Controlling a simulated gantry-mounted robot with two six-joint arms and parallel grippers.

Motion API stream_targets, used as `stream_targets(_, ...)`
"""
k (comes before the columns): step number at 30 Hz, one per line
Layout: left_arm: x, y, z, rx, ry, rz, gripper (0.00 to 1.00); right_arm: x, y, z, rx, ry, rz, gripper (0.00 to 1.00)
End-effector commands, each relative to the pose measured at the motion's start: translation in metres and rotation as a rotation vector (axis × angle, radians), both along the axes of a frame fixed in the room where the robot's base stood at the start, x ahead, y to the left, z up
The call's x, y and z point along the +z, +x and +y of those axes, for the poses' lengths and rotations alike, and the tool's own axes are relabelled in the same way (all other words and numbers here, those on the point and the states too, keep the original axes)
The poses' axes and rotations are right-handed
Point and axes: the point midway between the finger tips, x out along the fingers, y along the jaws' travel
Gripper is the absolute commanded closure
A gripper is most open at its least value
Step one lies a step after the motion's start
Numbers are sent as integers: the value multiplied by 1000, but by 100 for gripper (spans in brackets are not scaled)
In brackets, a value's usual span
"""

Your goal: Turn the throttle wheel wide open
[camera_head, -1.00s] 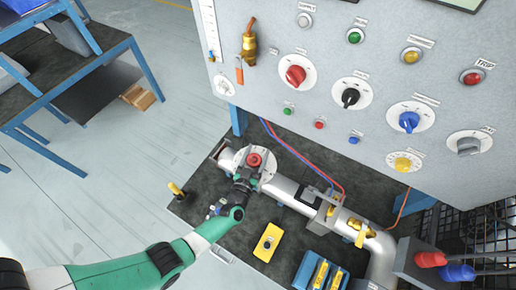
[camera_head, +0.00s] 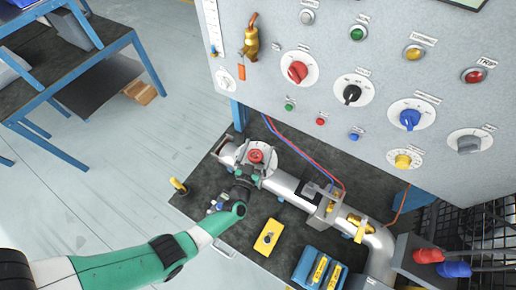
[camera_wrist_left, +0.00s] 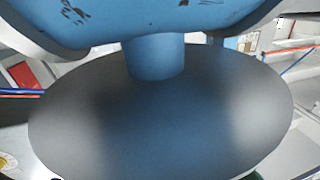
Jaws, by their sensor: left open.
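The round red wheel (camera_head: 256,156) sits on a pale round plate on top of the grey pipe, near its left end. It looks like the throttle wheel, but no label is readable. My left gripper (camera_head: 247,174) is open at the near side of this wheel. Its dark fingers overlap the pipe, and I cannot tell whether they touch the wheel. In the left wrist view a large dark grey disc (camera_wrist_left: 170,120) fills the middle, below a blue body (camera_wrist_left: 150,20) with a short stem. Their relation to the red wheel is unclear. My right gripper is not in view.
A grey panel (camera_head: 265,100) with coloured knobs rises behind the pipe (camera_head: 282,184). A yellow box (camera_head: 268,237), a blue box with yellow parts (camera_head: 309,268) and a yellow-topped post (camera_head: 178,185) stand on the dark bench. A blue-framed table (camera_head: 108,50) is at upper left.

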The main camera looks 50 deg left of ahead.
Motion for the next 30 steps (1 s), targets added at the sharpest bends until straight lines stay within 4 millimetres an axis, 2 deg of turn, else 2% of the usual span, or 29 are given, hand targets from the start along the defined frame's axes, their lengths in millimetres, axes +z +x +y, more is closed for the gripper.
stream_targets(5,3,-20,-11,-3,0,3,1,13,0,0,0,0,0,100)
stream_targets(12,3,-71,-38,-6,1,3,1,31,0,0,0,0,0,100)
stream_targets(16,2,-91,-48,-4,0,0,1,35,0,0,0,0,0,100)
stream_targets(21,1,-102,-53,-1,0,0,1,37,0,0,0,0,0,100)
stream_targets(30,0,-102,-53,0,0,0,1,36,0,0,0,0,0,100)
